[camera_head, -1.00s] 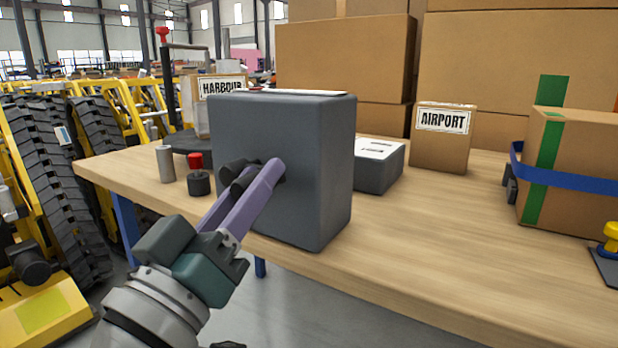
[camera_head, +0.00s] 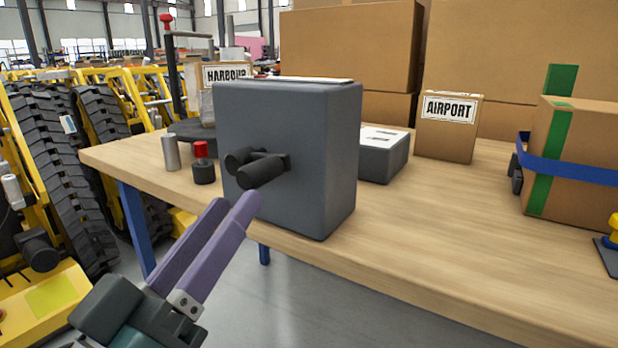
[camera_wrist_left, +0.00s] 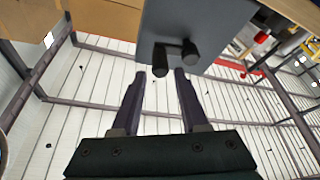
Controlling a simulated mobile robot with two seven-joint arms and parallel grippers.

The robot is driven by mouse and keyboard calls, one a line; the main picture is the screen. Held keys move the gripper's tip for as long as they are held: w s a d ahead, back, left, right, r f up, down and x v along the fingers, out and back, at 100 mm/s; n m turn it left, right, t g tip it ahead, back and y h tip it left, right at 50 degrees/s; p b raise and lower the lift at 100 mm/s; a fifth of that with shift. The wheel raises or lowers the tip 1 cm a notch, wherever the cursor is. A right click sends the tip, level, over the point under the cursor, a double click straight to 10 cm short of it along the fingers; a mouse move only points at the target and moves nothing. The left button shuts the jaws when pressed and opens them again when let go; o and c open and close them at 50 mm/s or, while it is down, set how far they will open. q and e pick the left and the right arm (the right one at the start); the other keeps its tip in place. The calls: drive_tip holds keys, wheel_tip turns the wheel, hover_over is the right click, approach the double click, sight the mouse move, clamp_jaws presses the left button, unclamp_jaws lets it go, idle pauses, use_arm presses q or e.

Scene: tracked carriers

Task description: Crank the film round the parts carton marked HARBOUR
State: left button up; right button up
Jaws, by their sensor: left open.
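The parts carton marked HARBOUR (camera_head: 225,75) stands at the back left of the bench, mostly hidden behind a large grey box (camera_head: 310,160). A black crank (camera_head: 260,168) with a round handle sticks out of the grey box's front face. The crank also shows in the left wrist view (camera_wrist_left: 176,54). My left gripper (camera_head: 232,200) is open and empty, below and in front of the crank, with its purple fingers apart from it. In the left wrist view the fingertips (camera_wrist_left: 159,72) point toward the crank. My right gripper does not show.
A carton marked AIRPORT (camera_head: 447,128) and a low grey box (camera_head: 383,153) stand behind. A strapped carton (camera_head: 575,158) is at right. A metal cylinder (camera_head: 171,152) and a red-topped black piece (camera_head: 203,165) stand left of the grey box. The bench's front middle (camera_head: 430,235) is clear.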

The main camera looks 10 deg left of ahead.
use_arm(q)
drive_tip(key=shift+v, duration=1.7)
drive_tip(key=s+d+r+m+g+h+p, duration=0.15)
drive_tip(key=d+r+m+g+p, duration=0.55)
drive_tip(key=p, duration=1)
drive_tip(key=s+a+r+n+g+y+p, duration=0.2)
drive_tip(key=s+a+r+g+y+p, duration=0.4)
drive_tip(key=s+a+r+g+p, duration=0.75)
wheel_tip(320, 180, up, 34)
drive_tip(key=s+d+t+p, duration=0.1)
drive_tip(key=d+t+p, duration=0.1)
drive_tip(key=p, duration=3.4)
drive_tip(key=shift+d+p, duration=0.3)
drive_tip(key=shift+d, duration=0.05)
drive_tip(key=shift+f+h, duration=0.1)
drive_tip(key=shift+h, duration=0.15)
